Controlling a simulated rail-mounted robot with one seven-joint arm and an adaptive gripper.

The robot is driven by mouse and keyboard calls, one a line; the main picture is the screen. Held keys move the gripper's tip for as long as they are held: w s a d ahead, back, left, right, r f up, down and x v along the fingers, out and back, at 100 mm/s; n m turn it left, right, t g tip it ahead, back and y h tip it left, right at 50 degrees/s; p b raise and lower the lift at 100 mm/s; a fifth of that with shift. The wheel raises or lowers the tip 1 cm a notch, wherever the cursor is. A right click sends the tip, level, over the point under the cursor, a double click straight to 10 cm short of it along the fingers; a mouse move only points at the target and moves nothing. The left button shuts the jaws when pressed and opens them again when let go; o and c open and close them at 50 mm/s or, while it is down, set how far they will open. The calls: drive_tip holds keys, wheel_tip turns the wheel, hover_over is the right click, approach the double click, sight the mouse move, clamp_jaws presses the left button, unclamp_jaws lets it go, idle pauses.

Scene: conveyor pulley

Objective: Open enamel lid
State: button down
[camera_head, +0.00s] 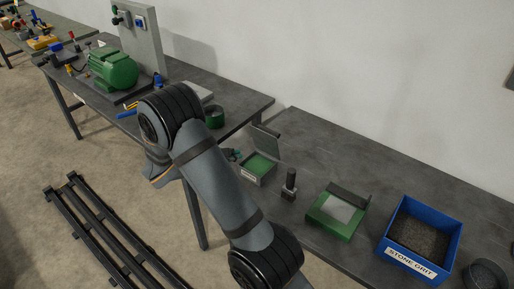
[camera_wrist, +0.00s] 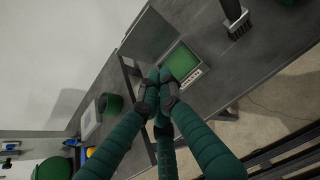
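A small green-lined box (camera_head: 259,167) with a pale label stands near the left end of the right bench. Its grey lid (camera_head: 266,132) is raised at the back. The label is too small to read, so I cannot confirm it says enamel. In the wrist view the box (camera_wrist: 182,62) lies just beyond my fingertips, with the grey lid (camera_wrist: 149,36) tilted up at its left. My gripper (camera_wrist: 160,82) has its dark green fingers drawn together at the tips, with nothing visible between them. In the head view my arm mostly hides the gripper; the fingertips show left of the box.
A dark brush (camera_head: 289,184) stands right of the box. Farther right are a second green box (camera_head: 331,222) with a raised lid, a blue stone grit bin (camera_head: 433,208) and a dark round dish (camera_head: 487,274). A green motor (camera_head: 113,68) sits on the left bench.

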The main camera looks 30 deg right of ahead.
drive_tip(key=n, duration=0.1)
drive_tip(key=p, duration=0.4)
approach(266, 138)
drive_tip(key=w+d+f, duration=0.2)
drive_tip(key=d+f, duration=0.2)
drive_tip(key=f, duration=0.1)
drive_tip(key=shift+w+d, duration=0.25)
drive_tip(key=shift+d, duration=0.25)
drive_tip(key=shift+d, duration=0.1)
drive_tip(key=shift+w+d+r+b, duration=0.2)
drive_tip(key=shift+w+d+b, duration=0.15)
drive_tip(key=shift+d+b, duration=0.5)
drive_tip(key=shift+r, duration=0.3)
drive_tip(key=shift+a, duration=0.15)
